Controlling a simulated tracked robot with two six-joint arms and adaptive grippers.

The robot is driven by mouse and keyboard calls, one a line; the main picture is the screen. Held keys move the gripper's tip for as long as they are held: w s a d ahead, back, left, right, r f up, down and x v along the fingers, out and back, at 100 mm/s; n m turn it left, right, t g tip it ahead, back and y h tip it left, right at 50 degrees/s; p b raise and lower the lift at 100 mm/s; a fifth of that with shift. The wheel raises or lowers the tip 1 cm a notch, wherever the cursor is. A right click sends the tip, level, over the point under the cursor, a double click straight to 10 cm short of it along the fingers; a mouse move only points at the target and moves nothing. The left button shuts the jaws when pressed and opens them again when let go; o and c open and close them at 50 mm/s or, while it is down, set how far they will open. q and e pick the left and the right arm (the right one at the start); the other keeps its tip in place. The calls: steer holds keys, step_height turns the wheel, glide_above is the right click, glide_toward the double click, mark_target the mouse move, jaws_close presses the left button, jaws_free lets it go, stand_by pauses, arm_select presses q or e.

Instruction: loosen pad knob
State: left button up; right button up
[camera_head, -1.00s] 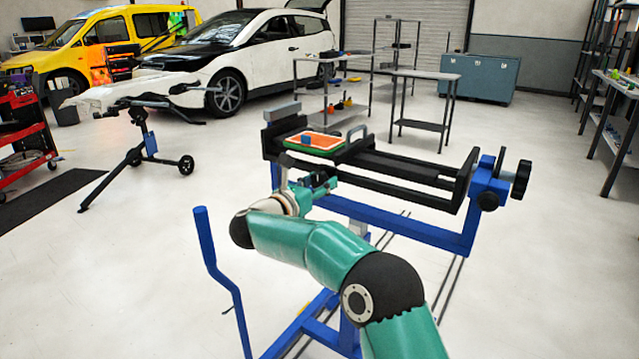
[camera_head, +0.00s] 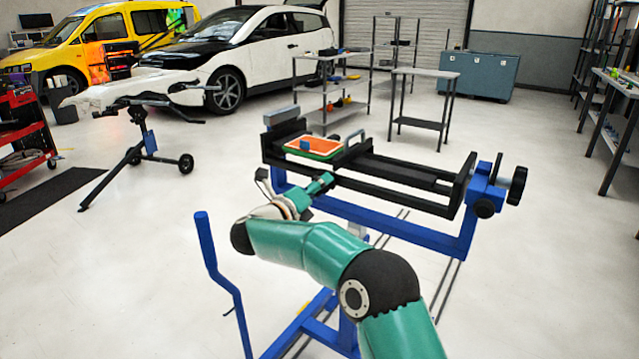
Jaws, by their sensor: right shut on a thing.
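The blue and black stand (camera_head: 405,215) stands in front of me with its black bed running left to right. My right arm reaches from the lower right to the near left side of the stand. A large black knob (camera_head: 517,186) and a smaller black knob (camera_head: 485,208) show at the stand's right end, away from the gripper. My left gripper is out of view.
An orange and green tray (camera_head: 313,147) with a small blue block lies on the bed's left part. A blue upright bar (camera_head: 217,262) rises left of my arm. A grey side table (camera_head: 424,75) stands behind.

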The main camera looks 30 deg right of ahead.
steer(key=n+p, duration=0.2)
steer(key=n, duration=0.1)
steer(key=n+p, duration=0.2)
steer(key=n, duration=0.1)
steer(key=shift+w+a+n, duration=0.1)
steer(key=shift+a+n, duration=0.1)
steer(key=shift+n, duration=0.1)
steer(key=shift+f+n+p, duration=0.15)
steer(key=shift+n+p, duration=3.3)
steer(key=shift+n, duration=1.2)
steer(key=shift+f+n+p, duration=0.15)
steer(key=shift+n+p, duration=3.25)
steer(key=shift+n, duration=1.25)
steer(key=o, duration=1)
steer(key=shift+o, duration=0.9)
steer(key=shift+r, duration=0.2)
